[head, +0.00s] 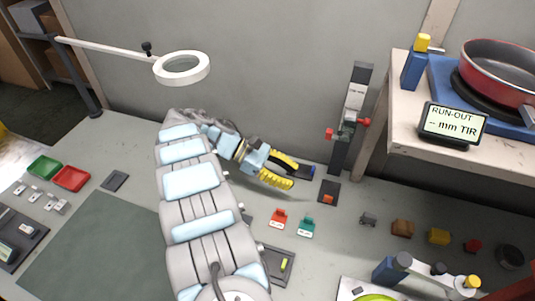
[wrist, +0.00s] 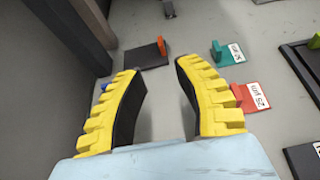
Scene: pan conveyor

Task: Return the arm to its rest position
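My gripper (head: 294,175) is at the end of my arm, which reaches across the grey bench toward the back wall. Its two yellow fingers with dark inner pads are spread apart. In the wrist view my gripper (wrist: 156,68) is open, with only bare grey bench showing between the fingers. It holds nothing. The fingers point toward a small dark plate with an orange block (wrist: 162,45), which also shows in the head view (head: 328,198). My arm hides part of the bench.
A dark upright gauge stand (head: 338,148) rises just right of my gripper. Red (head: 278,218) and teal (head: 306,226) labelled blocks lie in front of it. A ring magnifier (head: 182,67) hangs at upper left. A raised shelf (head: 400,138) with a red pan (head: 500,66) stands right.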

